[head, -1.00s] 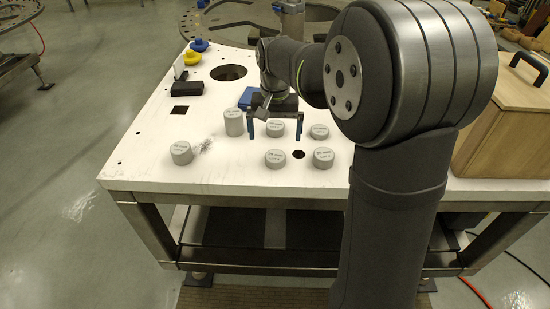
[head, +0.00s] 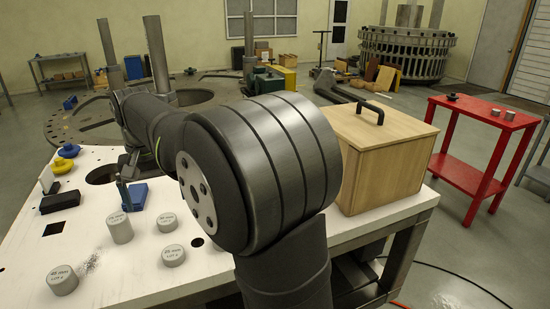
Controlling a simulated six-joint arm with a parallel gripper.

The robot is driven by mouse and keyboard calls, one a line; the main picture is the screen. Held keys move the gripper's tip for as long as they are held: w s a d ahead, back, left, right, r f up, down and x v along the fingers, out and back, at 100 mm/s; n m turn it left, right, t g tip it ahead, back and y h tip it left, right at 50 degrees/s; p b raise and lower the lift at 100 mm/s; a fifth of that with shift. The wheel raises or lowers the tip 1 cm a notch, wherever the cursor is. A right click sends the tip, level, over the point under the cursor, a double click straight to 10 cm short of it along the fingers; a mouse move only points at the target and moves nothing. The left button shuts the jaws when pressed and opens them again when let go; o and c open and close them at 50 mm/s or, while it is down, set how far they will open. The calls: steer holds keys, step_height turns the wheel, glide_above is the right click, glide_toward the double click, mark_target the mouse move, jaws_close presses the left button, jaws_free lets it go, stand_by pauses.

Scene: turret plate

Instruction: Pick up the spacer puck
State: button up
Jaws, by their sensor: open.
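Several grey cylindrical pucks stand on the white table: a tall one (head: 120,228), two shorter ones right of it (head: 167,222) (head: 173,255), and one at the front left (head: 62,280). Their tops carry printed labels, partly too small to read; I cannot tell which is the spacer puck. My gripper (head: 126,190) is open and empty, seen nearly side-on. My arm may hide other pucks.
A wooden box (head: 385,160) with a black handle stands on the table's right. A red side table (head: 480,150) stands at the right. The white table has dark holes.

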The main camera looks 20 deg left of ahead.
steer(key=shift+c, duration=0.4)
steer(key=c, duration=0.4)
steer(key=w+d+m, duration=0.3)
steer(key=w+m, duration=0.7)
steer(key=w+d+f+m, duration=0.1)
steer(key=w+d+m, duration=0.3)
steer(key=w+m, duration=0.5)
steer(key=w+d+m, duration=0.3)
steer(key=w+m, duration=0.7)
steer(key=f, duration=1.7)
steer(key=shift+s+a, duration=0.15)
steer(key=shift+s, duration=0.05)
